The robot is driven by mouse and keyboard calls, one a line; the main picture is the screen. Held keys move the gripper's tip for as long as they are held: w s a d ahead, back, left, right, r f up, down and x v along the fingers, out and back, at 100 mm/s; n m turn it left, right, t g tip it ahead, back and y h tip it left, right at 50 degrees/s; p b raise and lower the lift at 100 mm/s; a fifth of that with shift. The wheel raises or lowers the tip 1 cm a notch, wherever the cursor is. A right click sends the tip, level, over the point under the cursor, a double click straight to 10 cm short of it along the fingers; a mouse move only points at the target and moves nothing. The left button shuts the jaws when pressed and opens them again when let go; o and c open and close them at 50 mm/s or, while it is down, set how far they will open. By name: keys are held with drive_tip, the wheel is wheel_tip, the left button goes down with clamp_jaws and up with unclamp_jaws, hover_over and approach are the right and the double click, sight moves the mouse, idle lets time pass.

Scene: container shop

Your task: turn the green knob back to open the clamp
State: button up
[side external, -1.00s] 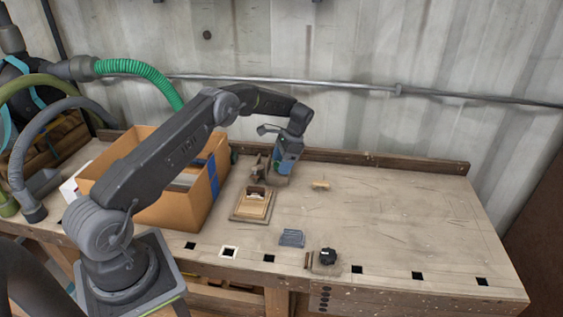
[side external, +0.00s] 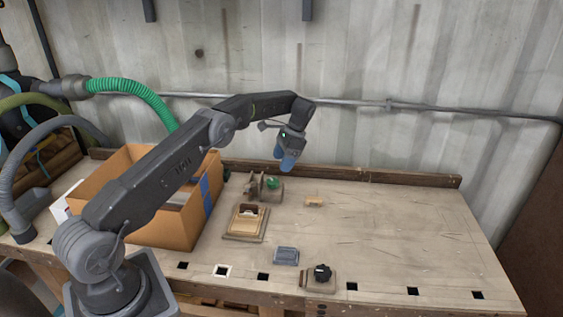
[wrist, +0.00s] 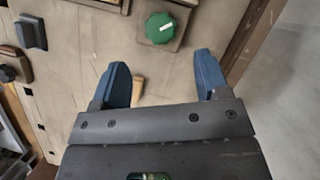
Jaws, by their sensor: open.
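The green knob (side external: 273,183) sits on the clamp (side external: 254,184) near the back edge of the bench. In the wrist view the green knob (wrist: 161,28) is at the top, on a wooden block, a little beyond the fingertips. My gripper (side external: 284,161) is raised above and slightly right of the knob in the side view. Its two blue fingers are spread with nothing between them, and the gripper also shows in the wrist view (wrist: 161,80). The fingers are apart from the knob.
A cardboard box (side external: 160,215) stands left of the clamp. A wooden tray (side external: 246,224), a grey-blue block (side external: 286,256), a black knob on a block (side external: 321,273) and a small wooden piece (side external: 314,201) lie on the bench. The bench's right side is clear.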

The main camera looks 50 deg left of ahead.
drive_tip(key=m+t+h, duration=0.2)
drive_tip(key=m+t, duration=0.2)
drive_tip(key=m, duration=0.2)
approach(271, 180)
wheel_tip(271, 180, down, 9)
drive_tip(key=shift+d+f, duration=0.15)
drive_tip(key=shift+f, duration=0.05)
idle(0.3)
drive_tip(key=shift+c, duration=0.3)
